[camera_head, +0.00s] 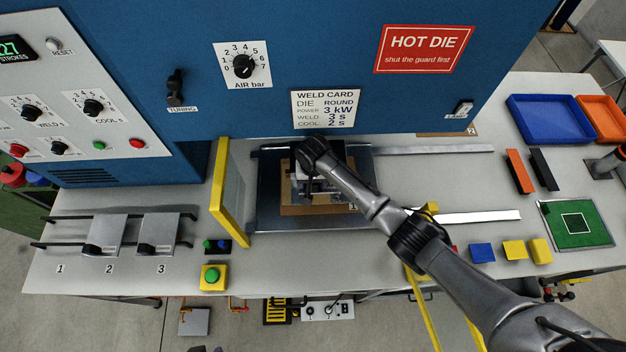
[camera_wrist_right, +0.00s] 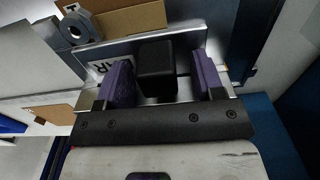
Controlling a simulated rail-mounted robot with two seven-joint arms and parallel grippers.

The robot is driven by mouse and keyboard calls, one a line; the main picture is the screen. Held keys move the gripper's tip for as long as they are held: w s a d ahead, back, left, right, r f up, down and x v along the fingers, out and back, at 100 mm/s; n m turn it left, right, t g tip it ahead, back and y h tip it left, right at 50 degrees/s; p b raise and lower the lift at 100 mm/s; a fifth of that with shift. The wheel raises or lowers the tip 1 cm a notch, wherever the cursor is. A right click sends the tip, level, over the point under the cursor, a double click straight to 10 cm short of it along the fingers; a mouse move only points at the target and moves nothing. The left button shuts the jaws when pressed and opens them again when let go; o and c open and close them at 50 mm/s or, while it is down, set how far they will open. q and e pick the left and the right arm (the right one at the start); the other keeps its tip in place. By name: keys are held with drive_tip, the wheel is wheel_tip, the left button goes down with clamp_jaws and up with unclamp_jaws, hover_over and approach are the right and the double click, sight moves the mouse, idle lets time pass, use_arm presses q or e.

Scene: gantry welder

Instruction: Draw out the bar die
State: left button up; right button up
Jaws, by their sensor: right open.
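My right gripper (camera_head: 318,186) is over the press bed in the head view. In the right wrist view its two purple-padded fingers (camera_wrist_right: 163,82) are open, one on each side of a black block-shaped handle (camera_wrist_right: 157,62). I cannot tell whether the pads touch it. The handle stands against a grey metal plate (camera_wrist_right: 120,50), on which the letters "AR" show, partly hidden by a finger; this appears to be the bar die. In the head view my arm and gripper mostly hide the die. My left gripper is not in view.
A yellow-edged guard (camera_head: 232,195) stands left of the bed. Two plates with black handles sit on the rack (camera_head: 130,243) at positions 2 and 3. Light rails (camera_head: 465,216) run right of the bed. Blue (camera_head: 552,118) and orange trays stand far right. Several small blocks lie front right.

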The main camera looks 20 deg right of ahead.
drive_tip(key=shift+c, duration=0.2)
clamp_jaws()
idle(0.3)
drive_tip(key=shift+r, duration=0.1)
idle(0.5)
drive_tip(key=shift+p, duration=0.45)
idle(0.6)
